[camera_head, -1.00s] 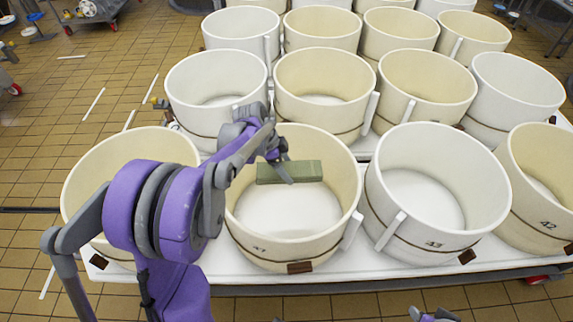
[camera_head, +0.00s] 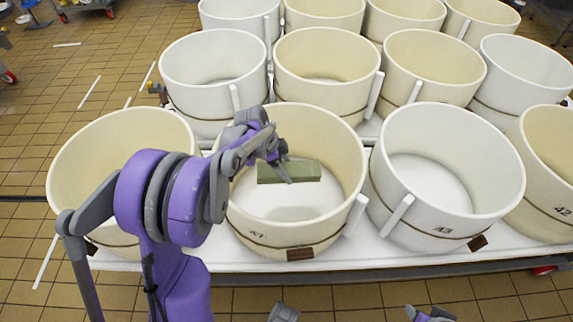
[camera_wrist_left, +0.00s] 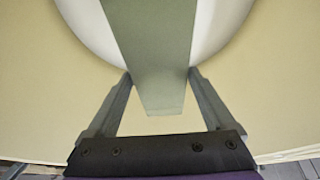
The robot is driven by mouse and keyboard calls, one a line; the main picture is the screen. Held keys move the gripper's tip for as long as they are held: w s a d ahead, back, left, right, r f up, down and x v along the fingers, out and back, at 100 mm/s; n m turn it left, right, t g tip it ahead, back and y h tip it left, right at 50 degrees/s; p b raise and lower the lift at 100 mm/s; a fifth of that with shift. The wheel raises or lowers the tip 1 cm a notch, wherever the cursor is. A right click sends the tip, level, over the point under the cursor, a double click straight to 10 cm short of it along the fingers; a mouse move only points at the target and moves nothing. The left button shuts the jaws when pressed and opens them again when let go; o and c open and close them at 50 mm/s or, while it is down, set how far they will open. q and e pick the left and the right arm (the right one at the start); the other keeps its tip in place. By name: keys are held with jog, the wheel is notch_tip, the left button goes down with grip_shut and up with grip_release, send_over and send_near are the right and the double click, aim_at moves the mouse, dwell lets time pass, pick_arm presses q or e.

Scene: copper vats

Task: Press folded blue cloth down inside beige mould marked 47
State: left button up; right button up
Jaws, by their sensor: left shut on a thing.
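A green folded piece (camera_head: 289,171), not blue in these pictures, is inside a beige round mould (camera_head: 345,125) in the front row. The mould's painted number is small and hard to read. My left gripper (camera_head: 283,171) reaches over the mould's left rim and is shut on the green piece. In the left wrist view, the green piece (camera_wrist_left: 158,60) lies between the two fingers (camera_wrist_left: 158,78) above the mould's pale floor. Whether it touches the floor is unclear. Grey and purple parts at the head view's bottom edge may belong to my right arm; its jaws cannot be made out.
A white mould (camera_head: 507,165) marked 43 stands close on the right, and another beige mould (camera_head: 62,180) on the left, partly behind my arm. More beige and white moulds fill the rows behind. All stand on a white wheeled table (camera_head: 400,257). Tiled floor is open at left.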

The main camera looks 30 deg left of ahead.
pick_arm(q)
jog(key=b, duration=0.6)
send_over(290, 201)
jog(key=a, duration=0.1)
notch_tip(290, 201, down, 9)
jog(key=shift+s+a+f+b, duration=0.15)
jog(key=shift+f+b, duration=0.6)
jog(key=shift+f, duration=0.8)
jog(key=shift+s+f+b, duration=0.15)
jog(key=shift+f+b, duration=0.6)
jog(key=shift+f, duration=0.8)
jog(key=shift+f+b, duration=0.5)
jog(key=shift+f, duration=0.35)
jog(key=shift+s+f, duration=0.1)
jog(key=shift+f, duration=0.05)
jog(key=o, duration=1.3)
jog(key=p+v, duration=0.3)
jog(key=v, duration=0.7)
jog(key=shift+a+r, duration=0.1)
jog(key=shift+r, duration=0.3)
